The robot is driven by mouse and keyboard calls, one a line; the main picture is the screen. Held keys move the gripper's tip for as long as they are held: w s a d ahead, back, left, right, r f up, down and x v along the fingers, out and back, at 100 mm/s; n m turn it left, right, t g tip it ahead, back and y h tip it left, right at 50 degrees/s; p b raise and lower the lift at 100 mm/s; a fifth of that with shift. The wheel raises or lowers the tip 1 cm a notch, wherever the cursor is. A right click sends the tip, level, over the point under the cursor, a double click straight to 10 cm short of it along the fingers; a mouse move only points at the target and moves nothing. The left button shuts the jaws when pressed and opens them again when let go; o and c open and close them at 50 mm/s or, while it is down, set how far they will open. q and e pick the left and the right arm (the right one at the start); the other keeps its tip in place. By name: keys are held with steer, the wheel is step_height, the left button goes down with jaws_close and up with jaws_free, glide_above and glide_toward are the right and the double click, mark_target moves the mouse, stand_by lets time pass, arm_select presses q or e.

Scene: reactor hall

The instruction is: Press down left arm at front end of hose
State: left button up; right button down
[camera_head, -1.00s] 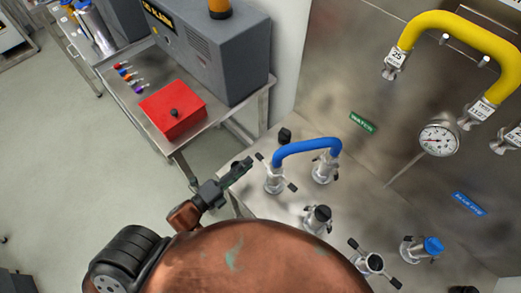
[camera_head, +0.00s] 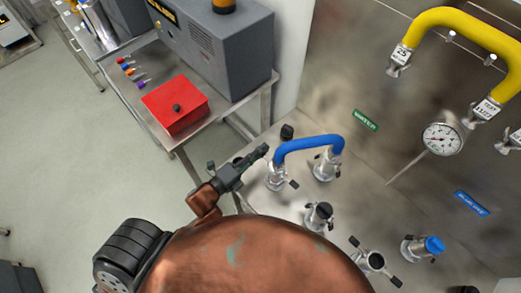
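The blue hose (camera_head: 308,141) arches between two metal fittings on the steel panel. Its left end sits in a clamp (camera_head: 276,178) with a small black arm (camera_head: 293,184) sticking out to the lower right. The clamp's other arm, on the upper left, is hard to make out behind my gripper tip. My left gripper (camera_head: 262,153) reaches in from the lower left, its dark fingertips just left of the hose's left end. I cannot tell if it touches the clamp, nor whether its fingers are open or shut. My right gripper is not in view.
Several other fittings (camera_head: 319,214) with black knobs and a blue-capped port (camera_head: 433,245) stand on the panel. A gauge (camera_head: 441,138) and a yellow hose (camera_head: 461,19) are at the right. A red box (camera_head: 175,103) sits on a steel bench to the left.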

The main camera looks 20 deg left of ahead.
arm_select(q)
jaws_close()
steer(key=n+p, duration=0.1)
steer(key=f+n+p, duration=0.1)
steer(key=n+p, duration=0.1)
steer(key=shift+f, duration=0.1)
steer(key=n+p, duration=0.1)
steer(key=f+n+p, duration=0.1)
steer(key=n, duration=0.1)
steer(key=f+n+p, duration=0.1)
steer(key=shift+s+d+n+p, duration=0.15)
steer(key=shift+d+n+p, duration=0.2)
steer(key=shift+n+p, duration=0.05)
steer(key=n+p, duration=0.1)
steer(key=d+f+n+p, duration=0.1)
steer(key=n+p, duration=0.1)
steer(key=n, duration=0.1)
steer(key=shift+s+d+f, duration=0.15)
steer(key=shift+s+f, duration=0.15)
steer(key=shift+s+d+f+n+p, duration=0.1)
steer(key=shift+d+f+n+p, duration=0.2)
steer(key=shift+n+p, duration=0.35)
steer(key=shift+s+d+f+n+p, duration=0.15)
steer(key=shift+d+n+p, duration=0.15)
steer(key=shift+n, duration=0.65)
steer(key=shift+o, duration=2.1)
jaws_free()
